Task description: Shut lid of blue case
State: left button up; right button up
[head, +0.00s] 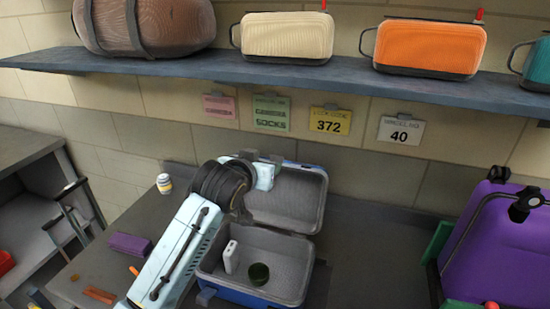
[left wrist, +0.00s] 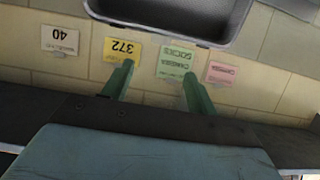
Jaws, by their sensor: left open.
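The blue case (head: 250,293) stands open on the dark counter, its lid (head: 300,200) raised upright at the back with the grey lining facing me. My left arm crosses the case's left side. My left gripper (head: 266,160) is at the lid's upper left edge; its fingers are hard to make out there. In the left wrist view its two green fingers (left wrist: 157,75) are apart with nothing between them, and the grey lid (left wrist: 190,22) shows beyond them. I cannot tell whether they touch it.
A purple case (head: 500,245) stands at the right. A shelf (head: 300,75) with several bags runs above the lid, over labels on the wall. The counter right of the blue case is clear.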

aim_at(276, 157)
pick_arm(q)
jog(key=b+x, duration=0.1)
jog(key=x, duration=1.1)
jog(key=shift+a+f, duration=0.1)
jog(key=shift+f, duration=0.05)
grip_shut()
dwell(0.4)
